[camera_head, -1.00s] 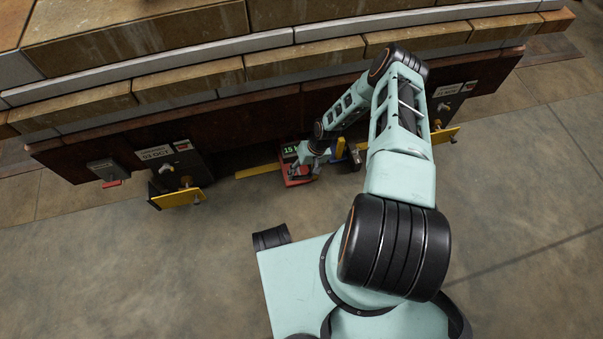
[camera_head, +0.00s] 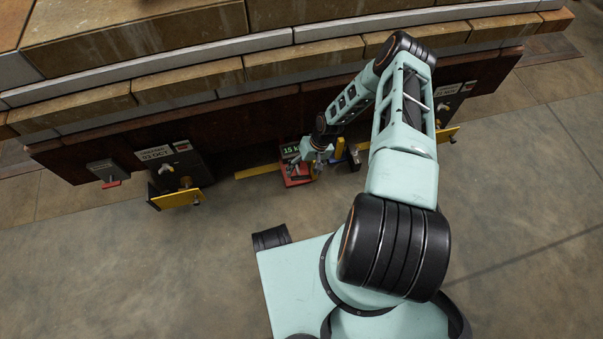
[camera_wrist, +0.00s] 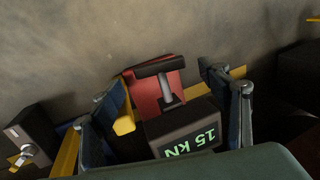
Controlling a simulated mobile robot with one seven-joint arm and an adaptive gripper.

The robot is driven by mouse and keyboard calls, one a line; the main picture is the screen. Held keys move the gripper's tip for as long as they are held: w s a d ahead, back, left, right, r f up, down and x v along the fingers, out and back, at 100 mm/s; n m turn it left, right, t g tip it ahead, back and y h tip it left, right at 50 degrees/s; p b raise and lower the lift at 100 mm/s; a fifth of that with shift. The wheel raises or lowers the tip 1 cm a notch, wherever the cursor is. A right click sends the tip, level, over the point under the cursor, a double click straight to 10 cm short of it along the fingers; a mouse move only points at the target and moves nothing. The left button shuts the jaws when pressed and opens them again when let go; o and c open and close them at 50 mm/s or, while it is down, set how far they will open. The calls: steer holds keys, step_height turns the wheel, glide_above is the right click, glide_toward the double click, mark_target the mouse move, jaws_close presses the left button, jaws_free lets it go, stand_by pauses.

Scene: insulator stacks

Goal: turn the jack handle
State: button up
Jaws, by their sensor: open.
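The jack has a red body (camera_head: 297,180) and a dark box with a green "15 kN" readout (camera_head: 289,150) at the foot of the wall. In the wrist view its red block (camera_wrist: 148,97) carries a black T-shaped handle (camera_wrist: 154,67) on a grey stem. My gripper (camera_wrist: 160,80) is open, with one finger to the left and one to the right of the handle. Neither finger visibly grips it. In the head view my gripper (camera_head: 308,168) is over the jack and partly covers it; the handle cannot be made out there.
A yellow bar (camera_head: 257,171) runs left from the jack, and a yellow post (camera_head: 339,148) stands close to its right. In the wrist view a yellow piece (camera_wrist: 124,125) lies beside the left finger. A yellow bracket (camera_head: 178,200) sticks out farther left. The floor in front is clear.

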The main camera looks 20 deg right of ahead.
steer(key=v, duration=0.9)
steer(key=shift+r, duration=0.1)
